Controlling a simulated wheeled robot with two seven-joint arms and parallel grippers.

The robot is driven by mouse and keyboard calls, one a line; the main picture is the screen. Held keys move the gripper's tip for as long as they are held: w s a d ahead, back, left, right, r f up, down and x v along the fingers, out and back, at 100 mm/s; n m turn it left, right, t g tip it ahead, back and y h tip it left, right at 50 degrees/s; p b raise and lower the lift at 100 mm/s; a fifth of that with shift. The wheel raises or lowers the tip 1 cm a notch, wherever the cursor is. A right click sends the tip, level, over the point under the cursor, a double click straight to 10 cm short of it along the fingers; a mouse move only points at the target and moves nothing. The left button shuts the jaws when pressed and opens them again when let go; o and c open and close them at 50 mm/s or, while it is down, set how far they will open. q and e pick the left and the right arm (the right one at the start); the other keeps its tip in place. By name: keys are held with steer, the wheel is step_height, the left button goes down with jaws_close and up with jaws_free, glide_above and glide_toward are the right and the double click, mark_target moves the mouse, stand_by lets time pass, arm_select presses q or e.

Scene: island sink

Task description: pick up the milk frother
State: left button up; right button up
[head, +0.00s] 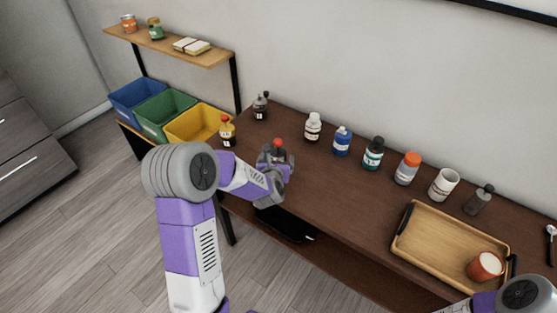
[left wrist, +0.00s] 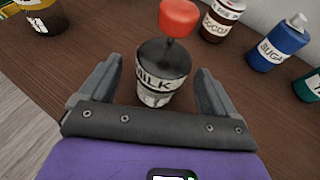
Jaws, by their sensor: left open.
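A dark jar with a red knob on a thin stem, its label reading MILK, stands upright on the brown table; I take it as the milk frother (left wrist: 163,72). In the head view its red knob (head: 279,143) shows above my left gripper (head: 273,163), which hides most of the body. My left gripper (left wrist: 158,70) is open, with one finger on each side of the jar. Gaps show between fingers and jar in the left wrist view. My right arm shows at the lower right of the head view, its gripper out of frame.
A red-topped bottle (head: 227,131) and a dark bottle (head: 261,107) stand left of the jar. White (head: 313,127), blue (head: 342,141) and other containers line the back. A wooden tray (head: 435,245) holds a red cup (head: 485,266). Coloured bins (head: 165,112) stand left.

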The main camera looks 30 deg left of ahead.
arm_select(q)
steer(key=shift+x, duration=1.4)
steer(key=shift+c, duration=0.5)
steer(key=c, duration=1)
steer(key=shift+r, duration=0.1)
steer(key=shift+c, duration=0.2)
